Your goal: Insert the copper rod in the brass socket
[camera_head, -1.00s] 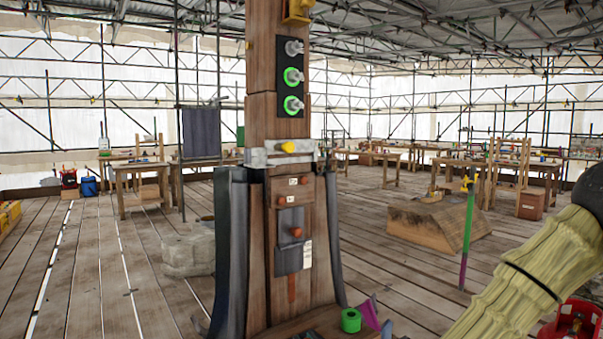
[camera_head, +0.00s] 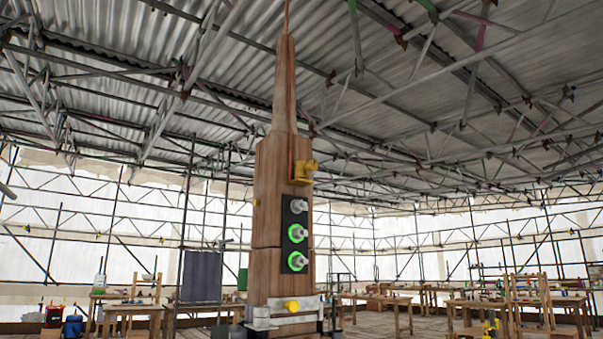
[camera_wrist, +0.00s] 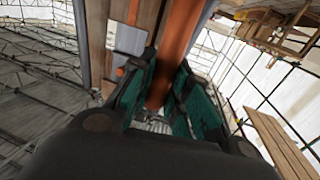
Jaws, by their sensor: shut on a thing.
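A tall wooden spire post (camera_head: 268,205) stands in the middle of the head view. A yellow brass fitting (camera_head: 304,172), which looks like the socket, is fixed high on its right side. A thin copper-coloured strip runs down to this fitting. In the wrist view, my gripper (camera_wrist: 165,103) has its teal-padded fingers shut on a copper rod (camera_wrist: 179,50). The rod extends away from the gripper beside the wooden post. The rod's far end is out of view. My gripper does not show in the head view.
A black panel (camera_head: 287,235) with several knobs, two ringed green, is on the post below the fitting. Workbenches (camera_head: 465,309) and scaffolding stand behind. Roof trusses hang overhead.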

